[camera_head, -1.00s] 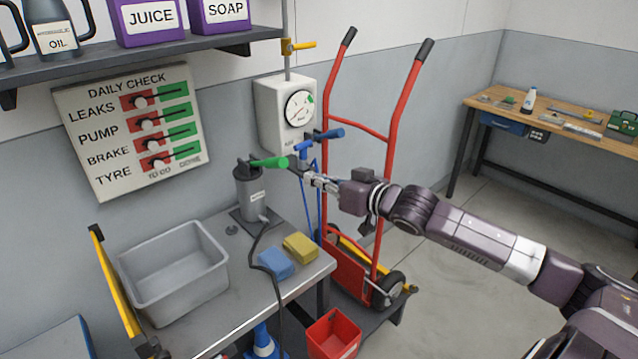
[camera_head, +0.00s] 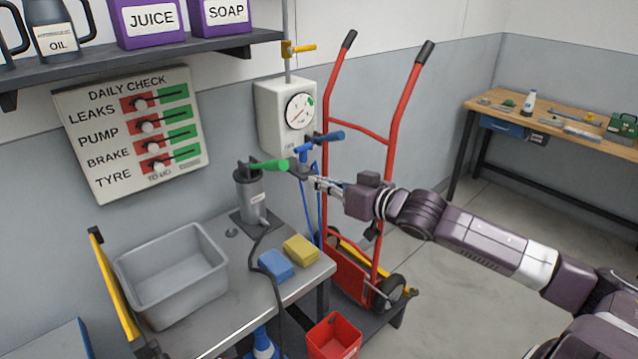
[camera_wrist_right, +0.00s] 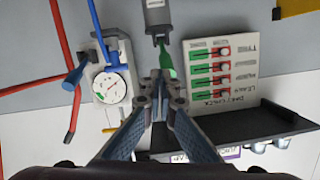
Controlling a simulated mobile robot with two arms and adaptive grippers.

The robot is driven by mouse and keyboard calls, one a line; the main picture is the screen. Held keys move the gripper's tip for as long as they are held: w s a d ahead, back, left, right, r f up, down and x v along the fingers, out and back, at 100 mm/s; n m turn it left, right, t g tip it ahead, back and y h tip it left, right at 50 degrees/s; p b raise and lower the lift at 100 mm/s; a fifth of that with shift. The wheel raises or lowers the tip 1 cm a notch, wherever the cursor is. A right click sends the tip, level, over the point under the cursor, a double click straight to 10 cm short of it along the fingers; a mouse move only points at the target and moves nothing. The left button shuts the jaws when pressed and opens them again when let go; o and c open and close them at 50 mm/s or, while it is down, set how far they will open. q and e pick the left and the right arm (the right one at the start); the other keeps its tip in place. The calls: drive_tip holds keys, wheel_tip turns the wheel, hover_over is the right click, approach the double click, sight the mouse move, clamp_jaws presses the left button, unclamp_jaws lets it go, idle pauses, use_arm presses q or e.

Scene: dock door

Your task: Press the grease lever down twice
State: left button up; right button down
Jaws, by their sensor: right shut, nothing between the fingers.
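The grease pump is a grey canister (camera_head: 248,190) on a dark plate on the metal bench, with a black hose. Its green lever (camera_head: 268,165) sticks out to the right from the top, about level. My right gripper (camera_head: 293,170) is shut and empty, its fingertips close to the right end of the lever. I cannot tell whether they touch it. In the right wrist view the green lever (camera_wrist_right: 166,60) lies just beyond the shut fingertips (camera_wrist_right: 158,84), with the canister (camera_wrist_right: 158,15) behind it. My left gripper is out of view.
A gauge box (camera_head: 287,115) with a blue-handled valve (camera_head: 325,137) is close behind my right gripper. A red hand truck (camera_head: 357,125) stands beside it. A grey bin (camera_head: 175,300), blue sponge (camera_head: 276,265) and yellow sponge (camera_head: 300,249) are on the bench.

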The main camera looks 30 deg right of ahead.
drive_tip(key=w+a+r+n+g+h+p, duration=0.1)
drive_tip(key=w+a+r+n+g+p, duration=0.1)
drive_tip(key=r+p, duration=0.4)
drive_tip(key=w+a+r+n+g+h+p, duration=0.1)
drive_tip(key=w+a+r+g+p, duration=0.1)
drive_tip(key=r+p, duration=0.4)
drive_tip(key=shift+w+a+r+n+g, duration=0.35)
drive_tip(key=shift+w+r+g, duration=0.3)
drive_tip(key=shift+w, duration=0.6)
drive_tip(key=shift+d, duration=0.1)
